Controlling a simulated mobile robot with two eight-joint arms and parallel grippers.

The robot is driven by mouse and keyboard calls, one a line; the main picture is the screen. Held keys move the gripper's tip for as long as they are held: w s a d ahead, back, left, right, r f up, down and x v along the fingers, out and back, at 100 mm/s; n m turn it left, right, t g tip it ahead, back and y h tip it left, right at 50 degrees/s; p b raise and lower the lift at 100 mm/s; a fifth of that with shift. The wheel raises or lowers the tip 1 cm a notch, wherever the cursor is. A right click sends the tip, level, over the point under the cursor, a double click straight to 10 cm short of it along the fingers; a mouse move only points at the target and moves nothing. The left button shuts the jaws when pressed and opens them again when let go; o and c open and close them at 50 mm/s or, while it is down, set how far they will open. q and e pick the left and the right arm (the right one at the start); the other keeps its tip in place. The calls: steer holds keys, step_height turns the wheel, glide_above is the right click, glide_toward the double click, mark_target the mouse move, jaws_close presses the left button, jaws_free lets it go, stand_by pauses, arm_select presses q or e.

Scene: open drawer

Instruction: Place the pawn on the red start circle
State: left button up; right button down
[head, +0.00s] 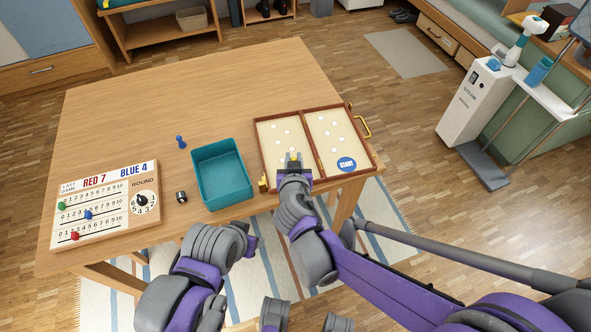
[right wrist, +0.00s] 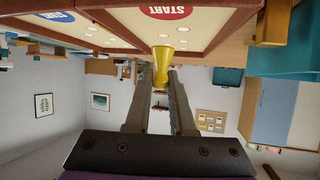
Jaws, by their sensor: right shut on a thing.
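My right gripper (head: 293,170) is shut on a yellow pawn (head: 294,157) at the front edge of the open game board (head: 318,142). In the right wrist view, which is upside down, the pawn (right wrist: 163,62) sits between the fingertips (right wrist: 163,75), close to the board edge. The red start circle (right wrist: 165,12) shows there on the board, apart from the pawn. In the head view my right gripper and the pawn seem to cover that circle. My left gripper (head: 251,243) is low in front of the table, and its jaws are not clear.
A blue start circle (head: 346,164) lies on the board's right half. A teal bin (head: 222,172) stands left of the board. A blue pawn (head: 181,142), a die (head: 181,196) and a score board (head: 105,205) are further left. The back left of the table is clear.

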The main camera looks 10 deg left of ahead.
steer(key=shift+f+b, duration=0.5)
steer(key=shift+f, duration=1.55)
steer(key=c, duration=0.8)
jaws_free()
steer(key=shift+f, duration=0.15)
steer(key=shift+o, duration=0.2)
steer(key=shift+r, duration=0.25)
steer(key=p+v, duration=0.2)
steer(key=v, duration=1)
